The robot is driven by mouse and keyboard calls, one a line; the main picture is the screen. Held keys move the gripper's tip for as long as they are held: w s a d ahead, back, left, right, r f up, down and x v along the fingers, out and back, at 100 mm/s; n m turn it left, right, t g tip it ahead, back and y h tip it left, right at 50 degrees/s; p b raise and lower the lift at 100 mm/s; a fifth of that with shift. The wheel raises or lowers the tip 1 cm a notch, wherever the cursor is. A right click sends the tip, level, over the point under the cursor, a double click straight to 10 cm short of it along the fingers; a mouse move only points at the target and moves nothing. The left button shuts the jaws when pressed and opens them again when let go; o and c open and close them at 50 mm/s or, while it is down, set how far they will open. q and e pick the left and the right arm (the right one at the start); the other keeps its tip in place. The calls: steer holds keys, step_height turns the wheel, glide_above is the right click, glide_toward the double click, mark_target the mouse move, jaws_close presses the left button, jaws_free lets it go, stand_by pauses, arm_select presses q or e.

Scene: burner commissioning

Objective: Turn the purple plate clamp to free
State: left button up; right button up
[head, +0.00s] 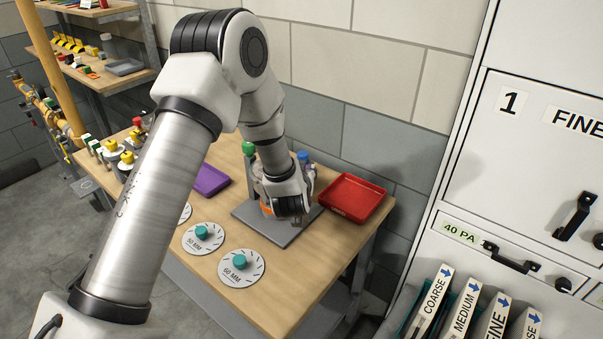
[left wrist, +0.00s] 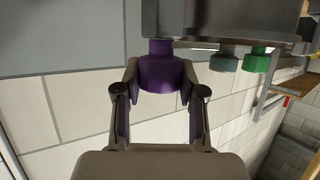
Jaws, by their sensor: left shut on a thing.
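The purple plate clamp (left wrist: 160,72) is a round purple knob at the top middle of the left wrist view, mounted on a dark grey body (left wrist: 215,20). My left gripper (left wrist: 160,80) has a finger on either side of the knob and is shut on it. In the head view my left arm reaches over the bench to a grey base plate (head: 270,228), and its wrist hides the purple clamp and most of the fixture. My left gripper is largely hidden there. My right gripper is not in either view.
A green knob (head: 248,148) and a blue knob (head: 303,155) stand close to my left wrist. A red tray (head: 353,197) sits to the right, a purple tray (head: 209,181) to the left. Teal-knobbed discs (head: 241,279) lie in front. A cabinet (head: 535,170) stands at right.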

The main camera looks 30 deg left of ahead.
arm_select(q)
steer(key=n+g+y, duration=0.2)
steer(key=shift+w+d+r+n+y+p, duration=0.1)
steer(key=shift+w+r+n+y+p, duration=0.05)
steer(key=shift+n+y+p, duration=0.25)
steer(key=n+g+y+p, duration=0.2)
steer(key=n+g+y, duration=0.1)
steer(key=n+g, duration=0.2)
steer(key=n+g+y, duration=0.1)
steer(key=shift+f+n+g, duration=0.2)
steer(key=shift+n+g, duration=0.1)
steer(key=shift+n, duration=0.1)
steer(key=shift+n+g+y, duration=0.3)
steer(key=shift+n+g, duration=0.7)
steer(key=shift+g, duration=0.1)
steer(key=o, duration=1.2)
steer(key=shift+c, duration=0.2)
steer(key=shift+a+f+g, duration=0.1)
steer(key=shift+a+g, duration=0.2)
steer(key=v, duration=1.2)
